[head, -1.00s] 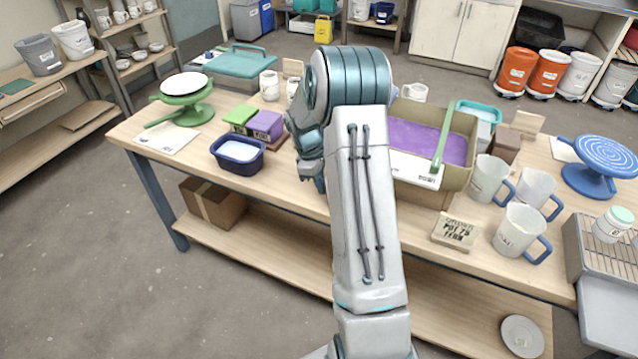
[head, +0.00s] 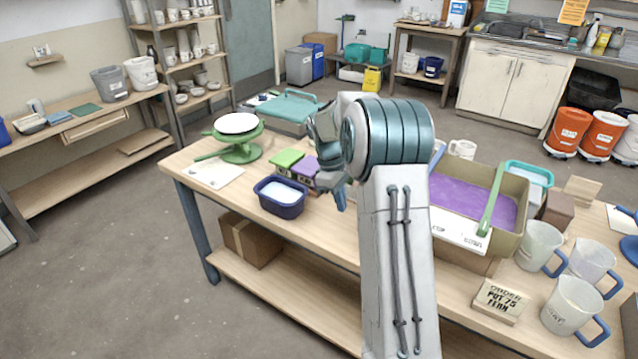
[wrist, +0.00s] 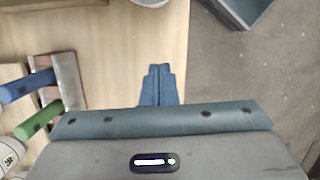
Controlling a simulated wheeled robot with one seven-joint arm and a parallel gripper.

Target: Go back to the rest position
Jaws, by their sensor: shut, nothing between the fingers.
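My gripper (head: 340,197) hangs at the end of my folded arm above the wooden workbench (head: 330,236), left of my forearm in the head view. Its blue fingers also show in the wrist view (wrist: 158,86), pressed together and empty, over the pale bench top near its edge. The gripper is to the right of the navy tub of white glaze (head: 280,196). It appears apart from the things on the bench, and its exact height is hard to tell. My forearm hides part of the bench middle.
Green (head: 287,160) and purple (head: 306,168) blocks stand behind the navy tub. The floor in front is clear.

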